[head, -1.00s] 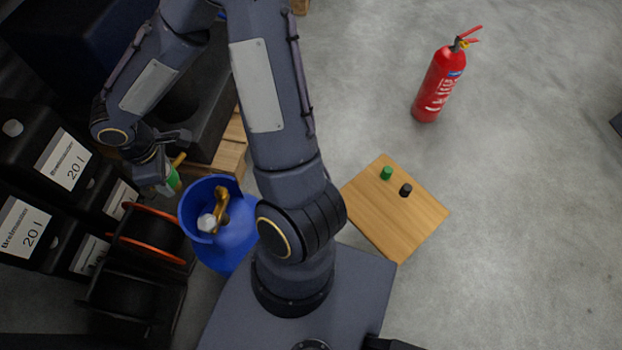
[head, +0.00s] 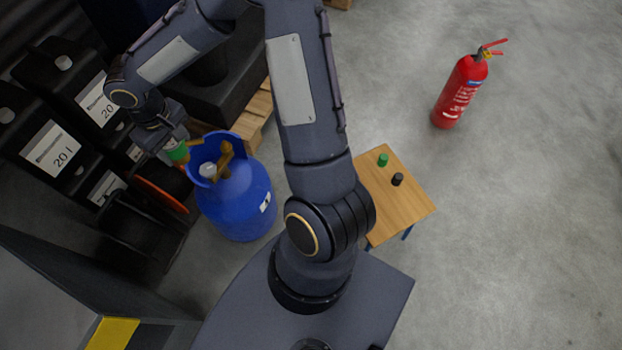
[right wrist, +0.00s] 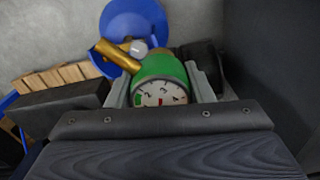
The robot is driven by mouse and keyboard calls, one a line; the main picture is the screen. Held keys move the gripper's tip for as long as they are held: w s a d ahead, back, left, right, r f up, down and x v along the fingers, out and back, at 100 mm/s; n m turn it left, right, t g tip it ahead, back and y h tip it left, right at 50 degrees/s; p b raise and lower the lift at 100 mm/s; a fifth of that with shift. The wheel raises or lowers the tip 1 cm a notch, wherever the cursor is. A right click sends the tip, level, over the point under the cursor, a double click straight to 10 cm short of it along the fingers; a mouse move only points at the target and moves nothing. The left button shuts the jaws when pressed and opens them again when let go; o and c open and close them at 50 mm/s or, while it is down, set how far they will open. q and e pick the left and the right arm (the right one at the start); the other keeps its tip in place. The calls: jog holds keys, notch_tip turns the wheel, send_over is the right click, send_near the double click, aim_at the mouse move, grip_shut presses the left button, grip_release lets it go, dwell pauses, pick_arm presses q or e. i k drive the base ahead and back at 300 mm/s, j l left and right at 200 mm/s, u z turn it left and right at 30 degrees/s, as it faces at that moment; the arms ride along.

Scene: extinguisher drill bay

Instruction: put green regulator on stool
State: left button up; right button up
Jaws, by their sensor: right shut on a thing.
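The green regulator (head: 177,151), with a brass stem and a white dial, is between the fingers of my right gripper (head: 168,145). In the right wrist view the regulator (right wrist: 160,80) fills the space between both fingers, its dial facing the camera. My right gripper is shut on it, beside the collar of the blue gas cylinder (head: 238,200). I cannot tell whether the regulator touches the cylinder's brass valve. The stool (head: 402,215) has a square wooden top and blue legs. It stands right of my arm, which hides its left edge. My left gripper is not in view.
A small green cylinder (head: 383,159) and a black one (head: 397,179) stand on the stool. A red extinguisher (head: 460,92) stands on the floor beyond. Black canisters (head: 50,148), a hose reel (head: 135,218) and a grey cabinet (head: 60,300) crowd the left. The right floor is clear.

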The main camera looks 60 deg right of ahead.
aim_at(383, 193)
jog(key=k+l, duration=0.1)
jog(key=k, duration=0.45)
jog(key=k+l, duration=0.1)
jog(key=k, duration=0.45)
jog(key=k+l, duration=0.1)
jog(key=l, duration=0.85)
jog(key=k+l+u, duration=0.1)
jog(key=l, duration=0.4)
